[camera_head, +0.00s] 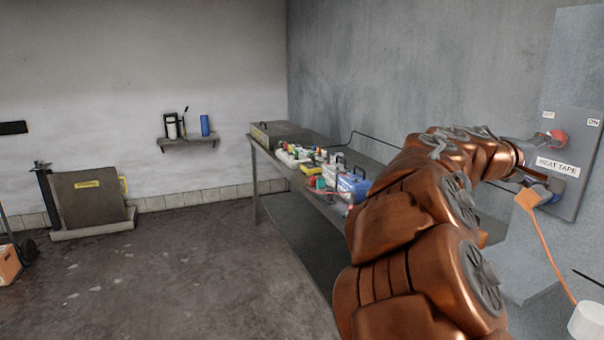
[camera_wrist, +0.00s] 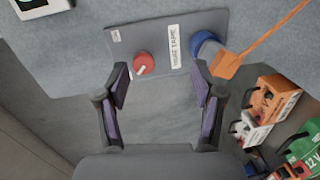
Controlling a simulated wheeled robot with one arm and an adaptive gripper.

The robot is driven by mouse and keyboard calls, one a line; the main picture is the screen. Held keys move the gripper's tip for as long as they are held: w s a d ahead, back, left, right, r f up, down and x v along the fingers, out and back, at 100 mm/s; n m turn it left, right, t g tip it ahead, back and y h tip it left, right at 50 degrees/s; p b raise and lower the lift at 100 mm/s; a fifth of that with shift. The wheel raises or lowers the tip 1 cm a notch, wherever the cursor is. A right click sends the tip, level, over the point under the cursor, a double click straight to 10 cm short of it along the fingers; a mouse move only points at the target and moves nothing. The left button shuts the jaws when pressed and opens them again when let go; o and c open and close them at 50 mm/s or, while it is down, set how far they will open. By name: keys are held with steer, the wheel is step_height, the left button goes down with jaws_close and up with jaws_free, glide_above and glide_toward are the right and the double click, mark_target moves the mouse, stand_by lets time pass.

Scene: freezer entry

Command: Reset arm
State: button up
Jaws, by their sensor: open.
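A grey panel (camera_head: 574,165) labelled HEAT TAPE is on the wall at the right of the head view. It carries a red knob (camera_head: 557,138) between small labels, one reading ON. The knob shows in the wrist view (camera_wrist: 144,64) with a white mark.
A long bench (camera_head: 290,178) with a blue toolbox (camera_head: 353,186) and many small items stands left of my arm. A wall shelf (camera_head: 188,142) holds a blue cylinder (camera_head: 205,125). A dark slab-like unit (camera_head: 90,199) stands at the left. The floor between is clear.

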steer(key=s+a+f+m+g+y+p, duration=0.1)
steer(key=s+a+f+m+y, duration=0.1)
steer(key=s+a+f+y, duration=0.45)
steer(key=s+a+f+m+g+y, duration=0.15)
steer(key=s+a+f, duration=0.25)
steer(key=s+f, duration=0.55)
steer(key=s+a+f+g+y, duration=0.1)
steer(key=s+a+f+y, duration=0.1)
steer(key=s+a+f, duration=0.3)
steer(key=s+a+f+n+g+y+p, duration=0.1)
steer(key=s+a+f+y, duration=0.2)
steer(key=a, duration=0.7)
steer(key=s+a+f+n+g+y, duration=0.1)
steer(key=s+a+f+y, duration=0.2)
steer(key=s+a+f, duration=0.3)
steer(key=shift+s+a+f, duration=0.4)
steer(key=shift+a+f, duration=0.25)
steer(key=shift+a, duration=0.1)
